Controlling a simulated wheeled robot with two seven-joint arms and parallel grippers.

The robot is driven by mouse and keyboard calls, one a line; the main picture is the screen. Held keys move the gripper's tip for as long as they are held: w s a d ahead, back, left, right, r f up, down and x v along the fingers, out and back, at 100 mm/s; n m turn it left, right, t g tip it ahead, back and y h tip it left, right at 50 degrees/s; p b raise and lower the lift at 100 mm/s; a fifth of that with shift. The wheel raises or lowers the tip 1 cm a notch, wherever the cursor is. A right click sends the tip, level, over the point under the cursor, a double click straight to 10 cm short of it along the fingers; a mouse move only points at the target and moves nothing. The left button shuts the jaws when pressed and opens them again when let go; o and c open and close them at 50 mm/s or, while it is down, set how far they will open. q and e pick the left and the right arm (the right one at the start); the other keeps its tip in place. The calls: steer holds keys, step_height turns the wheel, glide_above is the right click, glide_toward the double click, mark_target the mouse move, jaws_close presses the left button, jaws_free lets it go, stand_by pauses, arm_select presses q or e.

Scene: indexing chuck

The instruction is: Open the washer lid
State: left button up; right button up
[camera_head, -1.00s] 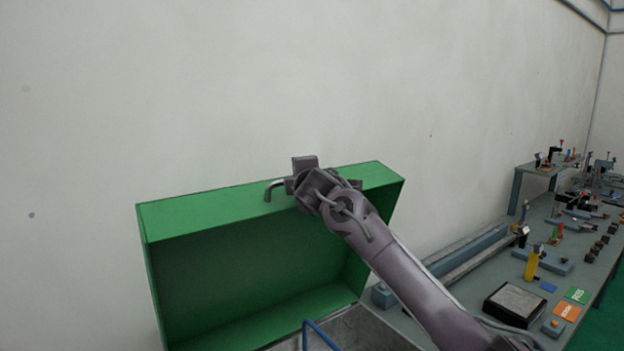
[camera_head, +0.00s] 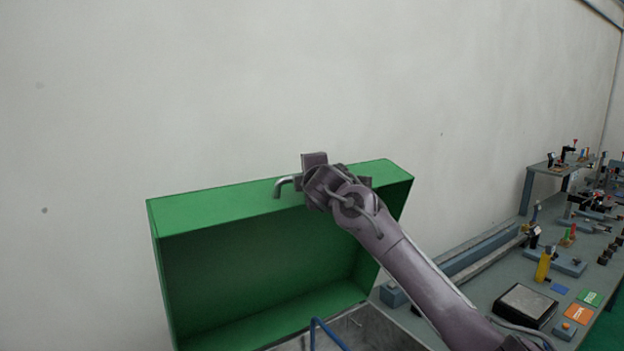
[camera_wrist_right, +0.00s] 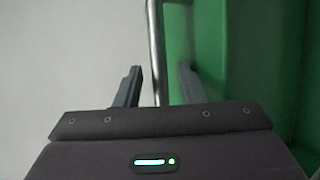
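The green washer lid (camera_head: 215,209) is raised, its hollow underside facing me in the head view. A bent silver handle (camera_head: 283,184) sits on its top edge. My right gripper (camera_head: 312,172) is at this handle, with the arm reaching in from the lower right. In the right wrist view, the handle bar (camera_wrist_right: 155,50) runs between the two separated fingers of my right gripper (camera_wrist_right: 158,85), with a gap visible beside the bar. The green lid (camera_wrist_right: 255,50) fills the right of that view. The arm and hand hide part of the handle in the head view. My left gripper is not in view.
The open grey washer tub (camera_head: 365,328) with a blue bar (camera_head: 328,334) lies below the lid. A bench at the right carries a dark tray (camera_head: 525,305), a yellow item (camera_head: 543,266) and several fixtures. A plain wall stands behind the lid.

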steer(key=shift+s+d+f+b, duration=0.1)
steer(key=shift+s+f+b, duration=0.05)
steer(key=shift+s+b, duration=0.2)
steer(key=b+v, duration=0.4)
steer(key=v, duration=0.2)
steer(key=shift+s+r, duration=0.25)
steer(key=shift+s, duration=0.1)
steer(key=shift+d+f, duration=0.1)
